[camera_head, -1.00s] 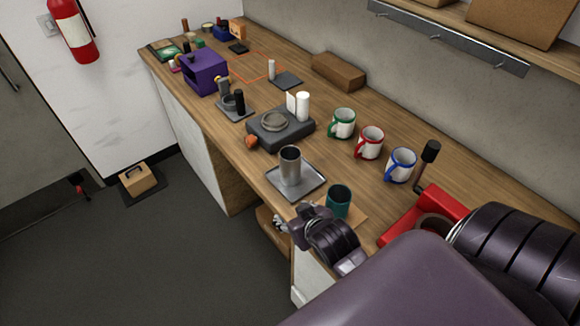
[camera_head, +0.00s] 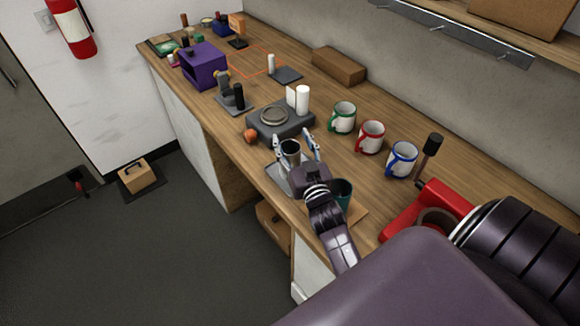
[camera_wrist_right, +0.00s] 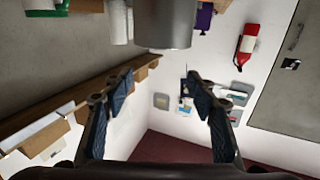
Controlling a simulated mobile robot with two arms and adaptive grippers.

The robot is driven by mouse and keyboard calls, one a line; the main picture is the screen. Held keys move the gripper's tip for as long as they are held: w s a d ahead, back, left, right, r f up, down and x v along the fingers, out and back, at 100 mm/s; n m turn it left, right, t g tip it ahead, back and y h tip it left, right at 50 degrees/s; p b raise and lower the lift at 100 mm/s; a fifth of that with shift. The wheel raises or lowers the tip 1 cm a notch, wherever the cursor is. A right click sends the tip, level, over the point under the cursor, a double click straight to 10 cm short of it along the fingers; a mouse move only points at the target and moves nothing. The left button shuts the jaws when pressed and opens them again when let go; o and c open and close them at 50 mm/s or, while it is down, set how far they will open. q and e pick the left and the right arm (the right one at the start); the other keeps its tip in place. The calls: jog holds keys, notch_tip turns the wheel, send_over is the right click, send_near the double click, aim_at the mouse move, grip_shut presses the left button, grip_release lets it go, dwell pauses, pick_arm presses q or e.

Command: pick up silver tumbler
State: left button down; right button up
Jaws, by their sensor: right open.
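The silver tumbler (camera_head: 291,152) stands upright on a grey square tray (camera_head: 274,174) at the counter's front edge. My right gripper (camera_head: 294,141) is open, with one finger on each side of the tumbler in the head view; its wrist hides the tumbler's lower part and much of the tray. In the right wrist view, the tumbler (camera_wrist_right: 163,24) is at the top centre, beyond the open fingertips (camera_wrist_right: 160,79), and nothing is held between them. My left gripper is not in view.
A teal cup (camera_head: 343,192) stands close beside my right wrist. A dark scale-like block (camera_head: 281,126) is behind the tray, with an orange-red object (camera_head: 251,135) beside it. Green (camera_head: 342,117), red (camera_head: 370,137) and blue (camera_head: 402,159) trimmed mugs stand to the right.

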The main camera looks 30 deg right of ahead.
aim_at(293, 158)
notch_tip(293, 158, down, 6)
jog(key=b, duration=0.5)
jog(key=shift+w, duration=0.25)
jog(key=shift+w+d, duration=0.1)
jog(key=shift+w, duration=0.25)
jog(key=b+x, duration=0.2)
jog(key=x, duration=0.4)
jog(key=shift+w+d+b, duration=0.1)
jog(key=shift+w+b, duration=0.15)
jog(key=shift+b, duration=0.05)
jog(key=shift+s+r, duration=0.1)
jog(key=shift+c, duration=1)
grip_shut()
